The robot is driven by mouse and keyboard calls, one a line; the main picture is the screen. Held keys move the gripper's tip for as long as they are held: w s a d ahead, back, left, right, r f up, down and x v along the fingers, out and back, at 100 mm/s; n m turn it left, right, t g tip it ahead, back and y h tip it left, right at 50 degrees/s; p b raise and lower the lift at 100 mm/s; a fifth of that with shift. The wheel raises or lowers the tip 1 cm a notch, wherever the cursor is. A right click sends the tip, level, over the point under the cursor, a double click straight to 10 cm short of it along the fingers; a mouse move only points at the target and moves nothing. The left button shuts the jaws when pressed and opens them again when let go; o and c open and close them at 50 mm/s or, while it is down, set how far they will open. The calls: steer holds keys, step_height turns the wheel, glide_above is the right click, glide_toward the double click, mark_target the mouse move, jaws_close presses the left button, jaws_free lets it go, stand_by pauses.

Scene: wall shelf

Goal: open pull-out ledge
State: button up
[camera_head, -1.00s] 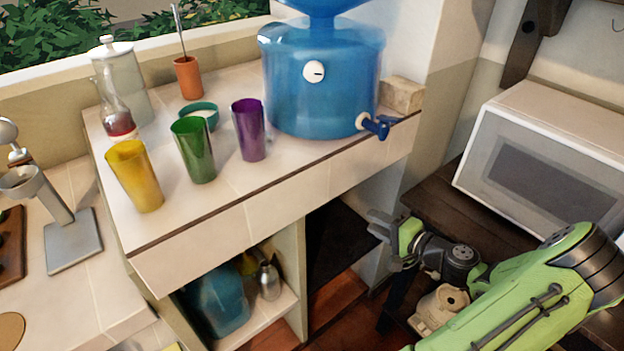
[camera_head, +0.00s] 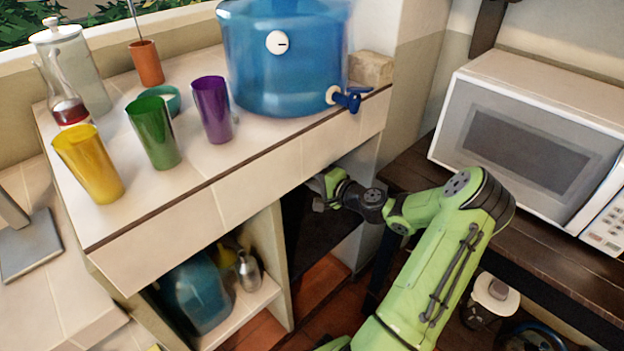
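No part is plainly recognisable as the pull-out ledge. A dark flat panel (camera_head: 302,228) inside the open bay under the tiled counter may be it, but I cannot tell. My gripper (camera_head: 317,192) is at the mouth of this bay, just below the counter's front edge and in front of the dark panel. Its grey fingers point left into the bay. They are small and dark, so their opening and any contact with the panel are unclear.
The tiled counter (camera_head: 165,232) overhangs my gripper and bears yellow (camera_head: 88,165), green (camera_head: 153,133) and purple (camera_head: 212,110) cups and a blue water dispenser (camera_head: 280,65). A microwave (camera_head: 520,150) stands on a dark table to the right. A cubby holds a blue jug (camera_head: 197,292).

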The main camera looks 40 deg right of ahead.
jaws_close()
stand_by(1.4)
